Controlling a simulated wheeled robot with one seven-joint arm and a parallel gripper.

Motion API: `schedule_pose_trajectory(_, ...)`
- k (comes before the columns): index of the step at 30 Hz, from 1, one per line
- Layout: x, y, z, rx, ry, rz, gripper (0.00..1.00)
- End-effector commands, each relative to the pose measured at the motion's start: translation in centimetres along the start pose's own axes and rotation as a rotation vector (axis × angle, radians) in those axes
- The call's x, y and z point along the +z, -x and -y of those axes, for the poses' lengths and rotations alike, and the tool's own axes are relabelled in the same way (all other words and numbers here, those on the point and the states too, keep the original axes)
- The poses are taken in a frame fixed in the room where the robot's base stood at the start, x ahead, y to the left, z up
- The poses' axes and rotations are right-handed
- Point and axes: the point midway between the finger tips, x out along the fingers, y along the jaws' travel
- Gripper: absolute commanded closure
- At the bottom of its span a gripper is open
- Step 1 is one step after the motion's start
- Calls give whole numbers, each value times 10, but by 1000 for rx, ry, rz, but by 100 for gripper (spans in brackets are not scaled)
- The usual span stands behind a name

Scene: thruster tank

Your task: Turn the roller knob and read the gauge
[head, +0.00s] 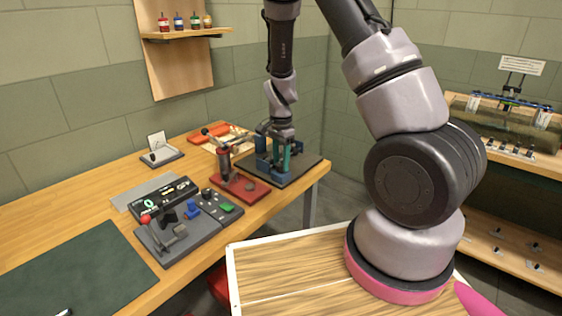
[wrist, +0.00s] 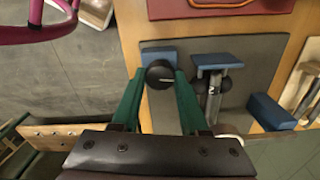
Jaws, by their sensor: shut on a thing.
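A dark round knob (wrist: 160,74) sits between the green fingertips in the wrist view, beside a blue block (wrist: 162,54). My gripper (wrist: 160,80) is shut on this knob; the same gripper (head: 287,160) shows in the head view, reaching down over the fixture with blue blocks (head: 263,166) on a dark grey plate (head: 302,172). A silver cylindrical part (wrist: 213,97) lies to the knob's right under a second blue block (wrist: 217,59). In the head view the fingers and blocks hide the knob. I cannot pick out a gauge face with certainty.
Left of the fixture stand a red base with a dark post (head: 240,187), a black panel with green digits (head: 165,200) and a grey lever box (head: 178,238). A dark green mat (head: 75,272) lies on the front left of the bench. A shelf with small bottles (head: 187,34) hangs above.

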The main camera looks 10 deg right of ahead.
Motion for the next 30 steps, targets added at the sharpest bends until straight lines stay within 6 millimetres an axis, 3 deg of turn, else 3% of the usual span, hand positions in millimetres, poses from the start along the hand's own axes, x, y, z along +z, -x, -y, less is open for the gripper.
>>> schedule_pose_trajectory(6, -1, 0, 1, -2, 1, -1, 100)
schedule_pose_trajectory(7, -1, 0, 1, -2, 1, -1, 49)
schedule_pose_trajectory(9, -1, 0, 1, -2, 1, -1, 26)
schedule_pose_trajectory(20, 0, 3, 0, -2, 2, -1, 26)
schedule_pose_trajectory(23, 0, 14, 1, -3, 2, -1, 26)
schedule_pose_trajectory(30, 0, 62, 2, -6, 3, -2, 26)
